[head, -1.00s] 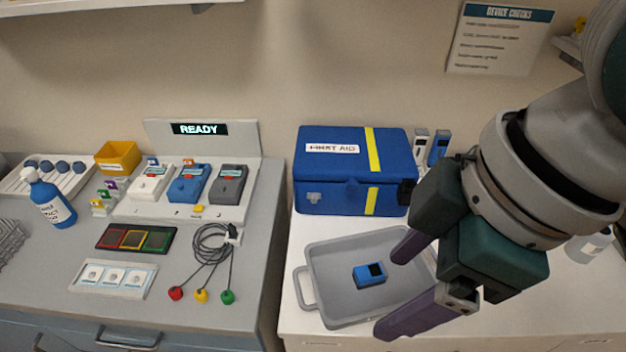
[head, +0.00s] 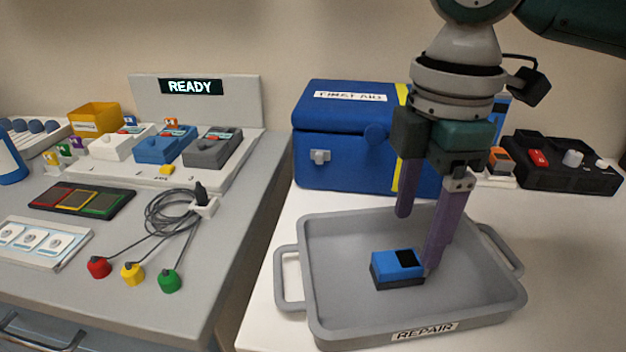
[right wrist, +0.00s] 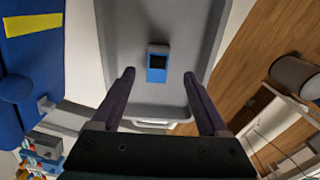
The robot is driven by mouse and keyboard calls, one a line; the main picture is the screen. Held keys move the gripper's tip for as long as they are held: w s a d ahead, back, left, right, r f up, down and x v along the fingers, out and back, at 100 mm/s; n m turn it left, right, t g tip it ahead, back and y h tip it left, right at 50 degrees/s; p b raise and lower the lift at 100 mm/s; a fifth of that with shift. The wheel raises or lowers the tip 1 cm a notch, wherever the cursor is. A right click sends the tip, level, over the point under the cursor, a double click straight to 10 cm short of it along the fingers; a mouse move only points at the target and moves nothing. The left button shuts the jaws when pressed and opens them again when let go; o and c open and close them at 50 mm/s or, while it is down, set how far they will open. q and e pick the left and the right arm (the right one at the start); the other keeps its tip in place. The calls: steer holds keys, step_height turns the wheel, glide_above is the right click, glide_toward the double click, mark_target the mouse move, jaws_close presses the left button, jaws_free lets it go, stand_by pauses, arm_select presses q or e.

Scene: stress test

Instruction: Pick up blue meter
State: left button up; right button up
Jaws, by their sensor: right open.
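A blue meter (head: 397,268) with a dark screen lies flat in the grey tray (head: 330,322) labelled REPAIR. My right gripper (head: 418,244) is open and points down over the tray, with one finger close to the meter's right end in the head view. In the right wrist view the meter (right wrist: 157,68) appears between the two open fingers (right wrist: 159,76), with nothing gripped; whether a finger touches it I cannot tell. Another blue device (head: 502,108) stands behind my right gripper, mostly hidden. My left gripper is not in view.
A blue first aid box (head: 345,158) stands behind the tray. A black device with knobs (head: 568,165) is at the right. On the left bench are a READY station (head: 240,100), a cable with coloured ends (head: 168,280) and other small items. The white surface right of the tray is clear.

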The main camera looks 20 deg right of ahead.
mark_target(402, 260)
steer(key=f, duration=0.4)
steer(key=f+b, duration=0.1)
steer(key=f, duration=0.1)
steer(key=shift+w+a, duration=0.2)
steer(key=shift+a, duration=0.05)
steer(key=shift+c, duration=0.3)
jaws_close()
